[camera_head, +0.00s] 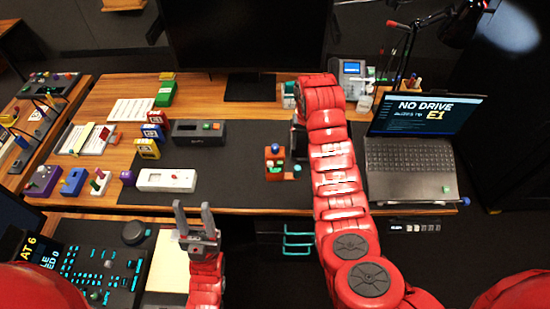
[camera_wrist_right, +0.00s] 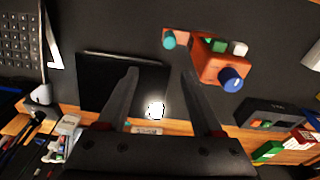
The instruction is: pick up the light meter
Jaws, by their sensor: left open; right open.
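I cannot tell for certain which thing is the light meter. A flat dark slab (camera_wrist_right: 100,82) with a bright white spot lies below my right gripper (camera_wrist_right: 160,74) in the right wrist view. The gripper is open and empty, its fingers reaching over the slab; whether they touch it is unclear. In the head view my right arm mostly hides this place. My left gripper (camera_head: 193,212) is open and empty in front of the desk's near edge.
An orange trackball block (camera_head: 274,164) with a blue ball stands left of my right arm; it also shows in the wrist view (camera_wrist_right: 220,66). A laptop (camera_head: 412,165) stands on the right. A dark box (camera_head: 198,132) and a monitor (camera_head: 245,35) are further back. The mat's middle is clear.

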